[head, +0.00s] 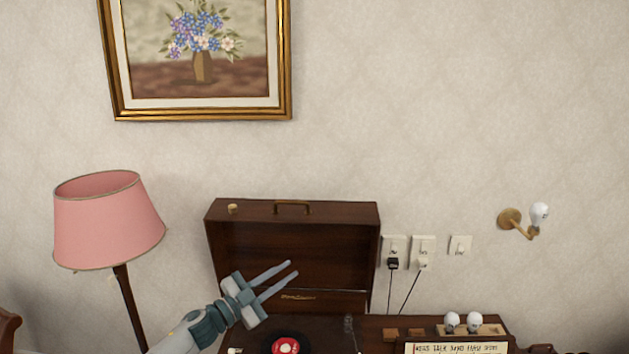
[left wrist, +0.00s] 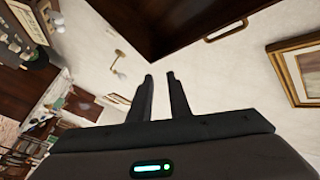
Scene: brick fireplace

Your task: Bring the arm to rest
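My left gripper (head: 282,278) reaches in from the lower left in the head view, in front of the open lid of a dark wooden record player case (head: 290,245). Its two fingers stand apart with nothing between them. In the left wrist view the two fingers (left wrist: 160,80) also show with a gap between them, below the dark lid and its handle (left wrist: 226,30). A record with a red label (head: 286,345) lies below the gripper at the bottom edge of the head view. My right gripper is not in view.
A pink-shaded lamp (head: 108,220) stands at left. Wall plates with two plugs (head: 393,262) and cords are right of the lid. A bulb rack (head: 470,331) and a lettered sign (head: 457,348) sit at lower right. A wall sconce (head: 510,219) sticks out above them.

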